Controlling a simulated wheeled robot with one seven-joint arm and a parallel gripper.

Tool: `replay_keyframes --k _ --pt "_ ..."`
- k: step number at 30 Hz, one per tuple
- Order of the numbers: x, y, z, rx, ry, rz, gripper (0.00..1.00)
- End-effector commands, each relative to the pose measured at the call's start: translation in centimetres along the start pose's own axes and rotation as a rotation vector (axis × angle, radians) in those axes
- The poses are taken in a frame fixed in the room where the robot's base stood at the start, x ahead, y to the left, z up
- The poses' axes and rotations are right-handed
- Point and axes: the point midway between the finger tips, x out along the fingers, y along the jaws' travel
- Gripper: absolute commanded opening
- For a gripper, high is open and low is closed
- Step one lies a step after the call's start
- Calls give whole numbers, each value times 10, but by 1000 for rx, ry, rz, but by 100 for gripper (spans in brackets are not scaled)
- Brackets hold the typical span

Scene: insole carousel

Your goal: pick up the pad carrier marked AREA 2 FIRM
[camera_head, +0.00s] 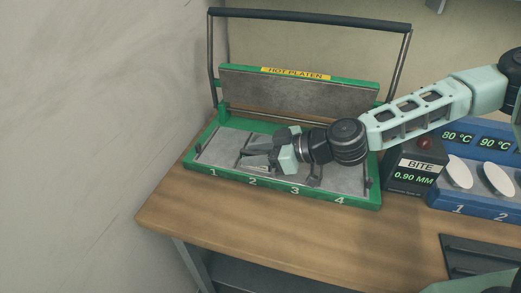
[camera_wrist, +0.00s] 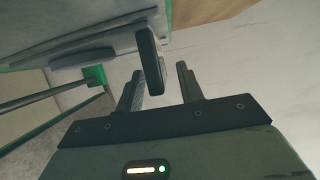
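My gripper (camera_head: 258,160) is low over the green press bed, near the marks 2 and 3, with its fingers pointing left. In the wrist view its two fingers (camera_wrist: 158,84) stand apart. A dark rounded upright piece, like a handle (camera_wrist: 149,55), shows between the fingertips and overlaps the left one; I cannot tell whether they touch. No label reading AREA 2 FIRM is legible in either view. My gripper and wrist hide part of the bed around marks 2 to 4.
The press bed (camera_head: 199,171) is numbered 1 to 4, with a raised HOT PLATEN lid (camera_head: 300,92) and a tall bar handle (camera_head: 310,19) behind. A BITE box (camera_head: 414,166) and a blue unit (camera_head: 470,203) with white ovals stand right. Bare wooden table (camera_head: 260,222) lies in front.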

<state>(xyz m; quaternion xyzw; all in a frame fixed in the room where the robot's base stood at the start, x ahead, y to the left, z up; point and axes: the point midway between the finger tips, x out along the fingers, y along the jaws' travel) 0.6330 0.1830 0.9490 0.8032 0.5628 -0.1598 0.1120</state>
Motion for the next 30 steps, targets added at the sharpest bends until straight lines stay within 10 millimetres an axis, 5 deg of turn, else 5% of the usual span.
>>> replay_keyframes --k 8,12,30 --pt "3 0 0 0 0 0 37" --pt "3 0 0 0 0 0 0" --pt "-4 1 -17 -6 1 1 0"
